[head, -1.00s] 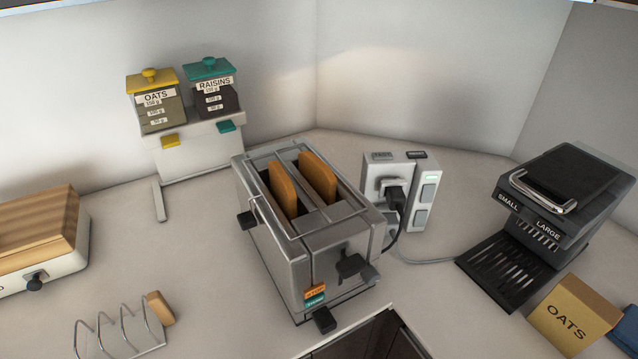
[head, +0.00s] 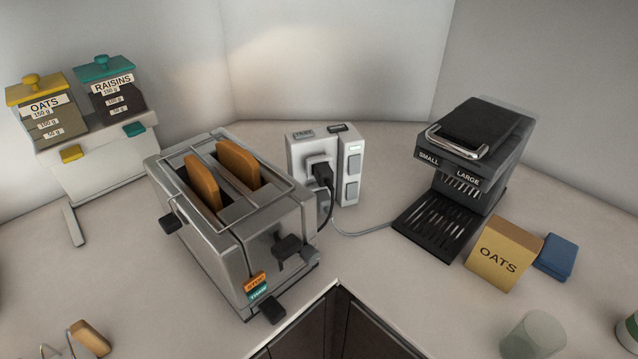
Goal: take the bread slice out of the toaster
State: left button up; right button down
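A silver toaster (head: 262,234) stands on the counter left of the middle in the head view. Two browned bread slices stick up out of its slots, one on the left (head: 203,184) and one on the right (head: 238,163). Their lower parts are hidden inside the toaster. Dark levers and knobs show on its front and side. Neither of my grippers shows in the head view.
A socket block (head: 348,165) with a plugged-in cord stands behind the toaster. A black coffee machine (head: 470,150) and an oats box (head: 503,254) stand to the right. Oats and raisins dispensers (head: 95,165) stand at the left. A counter corner (head: 336,284) lies in front.

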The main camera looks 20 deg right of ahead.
aim_at(205, 185)
jog(key=k+j+z, duration=0.1)
jog(key=j+z, duration=0.3)
jog(key=k+j+z, duration=0.15)
jog(key=z, duration=0.2)
jog(key=k+j+z, duration=0.15)
jog(key=z, duration=0.25)
jog(key=k+j+z, duration=0.15)
jog(key=z, duration=0.2)
jog(key=k, duration=0.1)
